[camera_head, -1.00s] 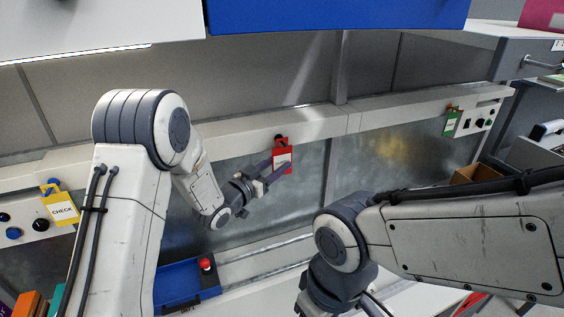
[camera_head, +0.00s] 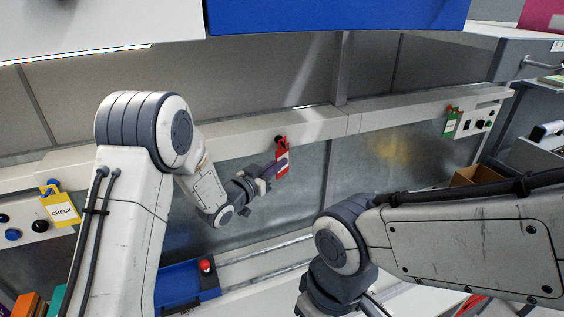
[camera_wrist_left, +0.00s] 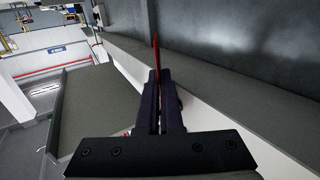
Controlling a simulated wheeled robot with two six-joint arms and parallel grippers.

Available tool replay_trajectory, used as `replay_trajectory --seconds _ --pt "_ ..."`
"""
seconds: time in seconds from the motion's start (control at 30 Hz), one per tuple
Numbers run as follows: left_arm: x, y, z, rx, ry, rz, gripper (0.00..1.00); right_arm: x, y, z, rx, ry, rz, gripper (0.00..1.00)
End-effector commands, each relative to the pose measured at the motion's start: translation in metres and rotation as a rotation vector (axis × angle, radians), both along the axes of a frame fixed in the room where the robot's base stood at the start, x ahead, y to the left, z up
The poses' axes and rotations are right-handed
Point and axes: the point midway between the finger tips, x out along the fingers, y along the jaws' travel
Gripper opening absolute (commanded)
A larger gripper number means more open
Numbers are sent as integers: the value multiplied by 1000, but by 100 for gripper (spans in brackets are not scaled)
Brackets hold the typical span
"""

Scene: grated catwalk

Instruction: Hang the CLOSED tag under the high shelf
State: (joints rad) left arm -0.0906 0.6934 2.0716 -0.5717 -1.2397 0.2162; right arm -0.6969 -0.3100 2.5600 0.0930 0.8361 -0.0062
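A red tag (camera_head: 283,158) with a white label hangs at a dark knob on the pale rail; its lettering is too small to read. My left gripper (camera_head: 275,168) reaches it from the left, with its fingers closed together on the tag. In the left wrist view the thin red edge of the tag (camera_wrist_left: 156,50) stands up between the fingertips (camera_wrist_left: 158,75). A blue-fronted overhead unit (camera_head: 340,15), which may be the high shelf, crosses the top; its underside is mostly hidden. My right arm comes in from the right; its gripper is out of view.
A yellow CHECK tag (camera_head: 60,208) hangs at the left of the rail (camera_head: 230,140) and a green tag (camera_head: 452,123) at the right. A blue box with a red button (camera_head: 205,265) sits below. A grey cabinet (camera_head: 515,60) stands at right.

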Motion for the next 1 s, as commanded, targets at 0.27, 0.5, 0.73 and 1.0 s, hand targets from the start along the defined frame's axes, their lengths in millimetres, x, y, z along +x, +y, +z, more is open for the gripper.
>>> replay_trajectory --seconds 0.27,0.5,0.73,1.0 --pt "0 0 5 -1 -1 0 0 0 0 0 0 0 0 50" --pt "0 0 5 0 0 0 0 0 0 0 0 0 0 50" --pt "-5 -3 4 0 0 -2 0 0 0 -3 0 0 0 50" --pt "-12 -6 5 0 -1 -1 0 0 0 -7 0 0 0 50"
